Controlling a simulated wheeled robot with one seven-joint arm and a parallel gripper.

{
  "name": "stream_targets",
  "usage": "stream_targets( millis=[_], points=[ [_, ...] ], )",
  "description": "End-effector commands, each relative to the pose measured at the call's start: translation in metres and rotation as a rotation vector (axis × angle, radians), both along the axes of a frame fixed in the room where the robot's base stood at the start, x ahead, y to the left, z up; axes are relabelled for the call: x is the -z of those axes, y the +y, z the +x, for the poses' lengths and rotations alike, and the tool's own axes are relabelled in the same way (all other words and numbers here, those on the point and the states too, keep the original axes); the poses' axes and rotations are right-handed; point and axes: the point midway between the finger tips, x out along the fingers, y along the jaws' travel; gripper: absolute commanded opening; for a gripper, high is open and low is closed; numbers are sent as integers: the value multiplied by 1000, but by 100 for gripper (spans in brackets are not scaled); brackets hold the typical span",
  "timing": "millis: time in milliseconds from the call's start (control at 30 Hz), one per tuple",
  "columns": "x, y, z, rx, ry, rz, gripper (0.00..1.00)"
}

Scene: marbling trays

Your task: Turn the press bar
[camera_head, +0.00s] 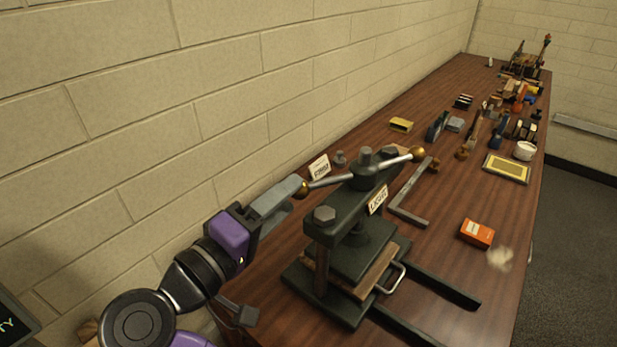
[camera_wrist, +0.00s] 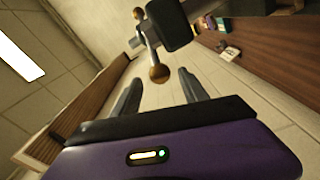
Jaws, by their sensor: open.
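The press (camera_head: 343,222) is a dark metal frame on the bench, with a label on its crosspiece. Its press bar (camera_head: 393,163) is a silver rod through the top of the screw, with a brass ball at each end. The right ball (camera_head: 418,154) is free. My gripper (camera_head: 293,190) is at the left ball (camera_head: 302,190), on the wall side. In the wrist view my gripper (camera_wrist: 158,84) is open, and the brass ball (camera_wrist: 159,73) shows between the fingertips or just beyond them. I cannot tell whether they touch it.
A board lies under the press plate, with a metal handle (camera_head: 393,278) in front. An L-shaped square (camera_head: 407,196), an orange box (camera_head: 477,233) and a small sign (camera_head: 319,168) lie around the press. The brick wall (camera_head: 225,110) is close to my arm. Several tools crowd the far bench.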

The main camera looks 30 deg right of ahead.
Motion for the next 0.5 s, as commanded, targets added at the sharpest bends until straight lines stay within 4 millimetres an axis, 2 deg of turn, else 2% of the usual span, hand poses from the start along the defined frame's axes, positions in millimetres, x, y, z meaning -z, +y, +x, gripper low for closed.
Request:
stream_targets(
  millis=[300,500],
  points=[
    [-1,-45,20,1,1,1,52],
    [-1,-60,28,-2,0,0,52]
  ],
)
